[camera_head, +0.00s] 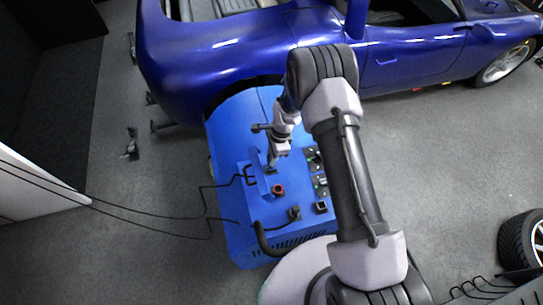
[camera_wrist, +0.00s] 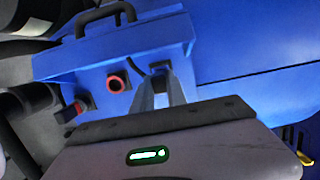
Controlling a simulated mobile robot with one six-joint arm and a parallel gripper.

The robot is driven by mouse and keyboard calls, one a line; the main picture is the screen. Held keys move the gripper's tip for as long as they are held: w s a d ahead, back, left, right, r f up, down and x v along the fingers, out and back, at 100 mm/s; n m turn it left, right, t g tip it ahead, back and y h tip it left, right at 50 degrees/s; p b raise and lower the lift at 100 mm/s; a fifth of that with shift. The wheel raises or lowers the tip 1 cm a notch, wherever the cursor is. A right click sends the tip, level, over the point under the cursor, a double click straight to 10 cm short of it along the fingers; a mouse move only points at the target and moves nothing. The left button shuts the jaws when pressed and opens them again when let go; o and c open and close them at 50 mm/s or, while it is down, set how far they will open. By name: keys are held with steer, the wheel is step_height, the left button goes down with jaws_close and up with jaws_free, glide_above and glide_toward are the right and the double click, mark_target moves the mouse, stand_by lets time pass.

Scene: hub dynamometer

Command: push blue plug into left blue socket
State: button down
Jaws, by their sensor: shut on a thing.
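My gripper (camera_head: 271,168) reaches down to the raised box on the blue dynamometer unit (camera_head: 225,150). In the wrist view both fingers of my gripper (camera_wrist: 161,82) point at the box's front face and are shut on a small dark piece, taken as the plug (camera_wrist: 160,66). Its blue colour does not show, and the socket behind it is hidden, so I cannot tell how deep it sits. A red-ringed round socket (camera_wrist: 117,84) is on the same face, just left of the fingers. It also shows in the head view (camera_head: 278,190).
A black handle (camera_wrist: 105,16) tops the box. Black connectors (camera_head: 294,212) and a dark control panel (camera_head: 318,180) are near my arm. Black cables (camera_head: 205,205) run off left across the floor. A blue car (camera_head: 230,55) stands close behind the unit.

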steer(key=shift+f+b, duration=1)
steer(key=shift+f, duration=0.1)
steer(key=c, duration=1.3)
jaws_free()
steer(key=shift+o, duration=0.2)
steer(key=w+d+r+p, duration=0.1)
steer(key=d+r+p, duration=0.1)
steer(key=r, duration=1.5)
steer(key=shift+d, duration=0.65)
steer(key=shift+r, duration=0.1)
